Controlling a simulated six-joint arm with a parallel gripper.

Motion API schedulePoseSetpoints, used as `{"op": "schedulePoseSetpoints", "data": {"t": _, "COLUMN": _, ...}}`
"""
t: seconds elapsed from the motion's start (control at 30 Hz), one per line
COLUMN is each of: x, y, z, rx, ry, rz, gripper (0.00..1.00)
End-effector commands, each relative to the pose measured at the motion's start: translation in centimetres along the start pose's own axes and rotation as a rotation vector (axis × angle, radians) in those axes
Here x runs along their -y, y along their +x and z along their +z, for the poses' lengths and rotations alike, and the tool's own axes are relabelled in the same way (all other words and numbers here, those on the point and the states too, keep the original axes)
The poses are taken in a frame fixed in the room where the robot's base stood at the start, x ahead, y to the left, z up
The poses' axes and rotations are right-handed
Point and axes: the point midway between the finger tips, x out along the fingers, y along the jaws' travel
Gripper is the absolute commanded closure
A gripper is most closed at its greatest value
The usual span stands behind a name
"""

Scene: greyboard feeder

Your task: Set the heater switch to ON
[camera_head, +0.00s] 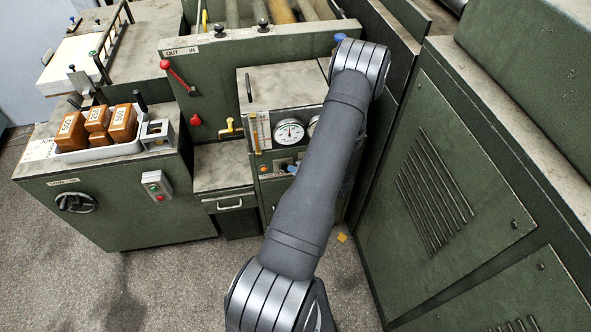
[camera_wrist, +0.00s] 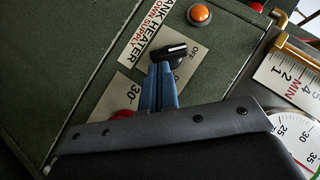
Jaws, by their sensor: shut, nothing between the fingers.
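The heater switch is a black knob (camera_wrist: 172,52) on a pale plate under a "TANK HEATER OWN SUPPLY" label (camera_wrist: 150,32) in the wrist view. A white line on the knob points to the right, near the letters OFF; I cannot make out an ON mark. My gripper (camera_wrist: 159,70) has its blue fingers shut together with nothing between them. Its tips overlap the knob's lower left side; I cannot tell whether they touch it. In the head view my arm hides most of the switch panel, and only a bit of blue finger shows.
An orange lamp (camera_wrist: 201,13) sits above the knob, and a red part (camera_wrist: 123,115) shows beside the fingers. A level scale (camera_wrist: 290,75) and dial gauge (camera_wrist: 300,132) are to the right. A round gauge (camera_head: 289,133) and green cabinet (camera_head: 440,180) flank my arm.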

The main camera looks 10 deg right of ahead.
Motion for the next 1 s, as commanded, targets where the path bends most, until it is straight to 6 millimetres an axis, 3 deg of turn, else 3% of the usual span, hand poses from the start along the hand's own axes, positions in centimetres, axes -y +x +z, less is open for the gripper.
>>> {"op": "schedulePoseSetpoints", "data": {"t": 1.0, "x": -0.79, "y": 0.25, "z": 0.30, "rx": -0.001, "ry": 0.143, "rz": -0.142, "gripper": 1.00}}
